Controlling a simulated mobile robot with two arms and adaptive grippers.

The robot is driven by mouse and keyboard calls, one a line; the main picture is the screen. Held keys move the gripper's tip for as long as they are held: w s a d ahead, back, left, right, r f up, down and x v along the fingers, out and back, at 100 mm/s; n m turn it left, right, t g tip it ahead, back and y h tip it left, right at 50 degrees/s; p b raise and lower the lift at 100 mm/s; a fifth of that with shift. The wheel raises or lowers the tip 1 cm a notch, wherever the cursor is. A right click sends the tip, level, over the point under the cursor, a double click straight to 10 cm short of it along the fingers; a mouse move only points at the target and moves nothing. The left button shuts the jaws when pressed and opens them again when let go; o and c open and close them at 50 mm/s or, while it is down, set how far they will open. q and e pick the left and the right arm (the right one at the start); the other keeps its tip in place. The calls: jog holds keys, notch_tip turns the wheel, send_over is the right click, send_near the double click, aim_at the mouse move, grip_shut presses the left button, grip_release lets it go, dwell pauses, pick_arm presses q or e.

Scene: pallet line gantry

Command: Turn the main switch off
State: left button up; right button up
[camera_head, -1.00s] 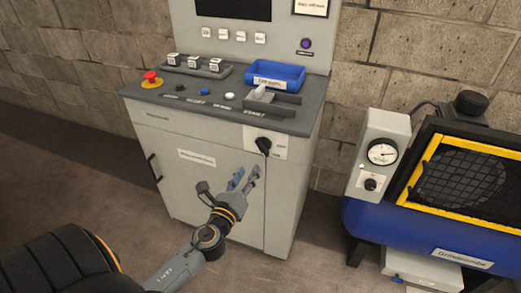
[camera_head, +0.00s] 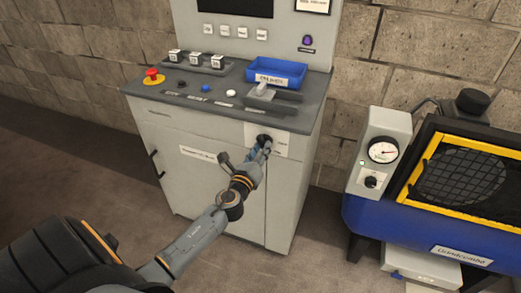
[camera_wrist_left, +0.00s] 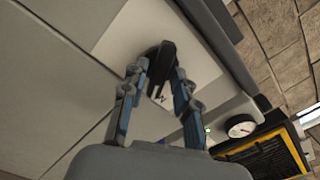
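The main switch is a black rotary handle (camera_head: 264,138) on a pale plate (camera_head: 281,144) at the upper right of the grey cabinet's front. My left gripper (camera_head: 262,150) is right at the switch and partly covers it in the head view. In the left wrist view the black handle (camera_wrist_left: 160,62) lies between the fingertips of my left gripper (camera_wrist_left: 158,80). The fingers are apart, one on each side of the handle. I cannot tell whether they touch it. My right gripper is not in view.
The grey cabinet (camera_head: 190,190) has a control top with a red emergency button (camera_head: 152,76) and a blue bin (camera_head: 276,72). To the right stands a blue machine (camera_head: 400,232) with a yellow frame and a gauge (camera_head: 383,151). Bare floor lies in front.

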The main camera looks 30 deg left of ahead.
pick_arm(q)
grip_shut()
jog(key=shift+n, duration=0.5)
jog(key=n+b, duration=0.1)
jog(key=n, duration=0.2)
jog(key=shift+n, duration=0.4)
jog(key=n, duration=0.3)
jog(key=shift+n, duration=2.5)
jog(key=shift+o, duration=2.2)
grip_release()
